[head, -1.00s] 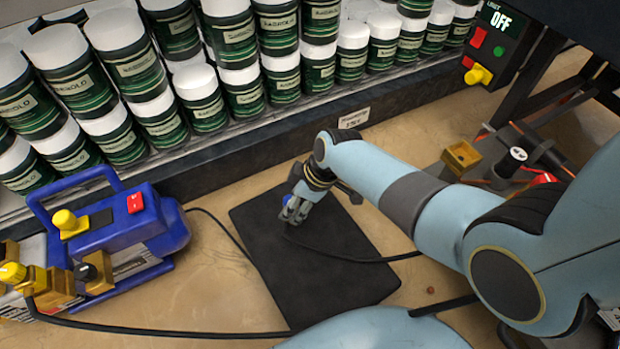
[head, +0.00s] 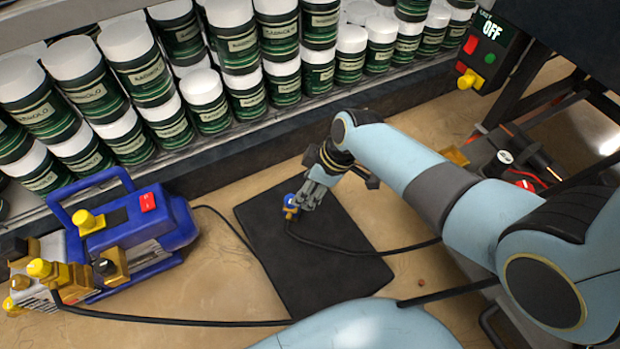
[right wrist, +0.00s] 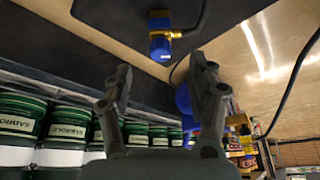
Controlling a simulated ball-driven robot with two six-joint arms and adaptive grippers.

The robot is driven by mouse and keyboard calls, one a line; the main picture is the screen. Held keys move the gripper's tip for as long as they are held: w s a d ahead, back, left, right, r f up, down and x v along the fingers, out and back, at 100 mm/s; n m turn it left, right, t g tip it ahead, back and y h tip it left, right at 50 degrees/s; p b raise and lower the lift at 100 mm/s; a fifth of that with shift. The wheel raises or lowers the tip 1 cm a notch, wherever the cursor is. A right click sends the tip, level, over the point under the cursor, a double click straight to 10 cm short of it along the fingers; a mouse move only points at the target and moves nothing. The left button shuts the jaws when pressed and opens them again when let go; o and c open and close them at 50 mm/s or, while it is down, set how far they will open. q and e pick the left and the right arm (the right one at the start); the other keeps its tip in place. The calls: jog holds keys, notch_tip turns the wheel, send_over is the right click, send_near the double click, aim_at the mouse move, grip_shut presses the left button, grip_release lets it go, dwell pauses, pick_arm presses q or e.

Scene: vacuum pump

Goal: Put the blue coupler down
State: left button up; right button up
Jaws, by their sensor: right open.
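The blue coupler (head: 291,202), with a brass lower part and a black hose attached, stands on the black mat (head: 325,265) near its far left edge. In the right wrist view the blue coupler (right wrist: 160,46) is ahead of my fingers, with clear space between. My right gripper (head: 313,194) is just right of it in the head view. In the right wrist view my right gripper (right wrist: 160,88) is open, with nothing between its fingers. My left gripper is not in view.
A blue vacuum pump (head: 130,235) with yellow and brass fittings stands left of the mat. The black hose (head: 365,249) runs across the mat. Shelves of green jars (head: 205,105) line the back. A switch box (head: 487,50) reading OFF hangs at upper right.

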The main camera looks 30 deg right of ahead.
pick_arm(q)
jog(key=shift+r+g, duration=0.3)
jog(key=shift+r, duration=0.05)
pick_arm(e)
jog(key=shift+s+d+r, duration=0.1)
jog(key=shift+r, duration=0.3)
jog(key=shift+s, duration=0.1)
jog(key=s+d+r+m+t+h, duration=0.1)
jog(key=s+d+m, duration=0.25)
jog(key=s, duration=0.35)
jog(key=s+d+r+m+t+h, duration=0.1)
jog(key=s+d+r+m+t, duration=0.1)
jog(key=s+r, duration=0.4)
jog(key=s+d+r+m+t+h, duration=0.1)
jog(key=s+d+r+m+t, duration=0.1)
jog(key=s+r, duration=0.4)
notch_tip(320, 180, up, 5)
jog(key=shift+s+d+r+m, duration=0.1)
jog(key=shift+s+d+m, duration=0.1)
jog(key=shift+m, duration=0.65)
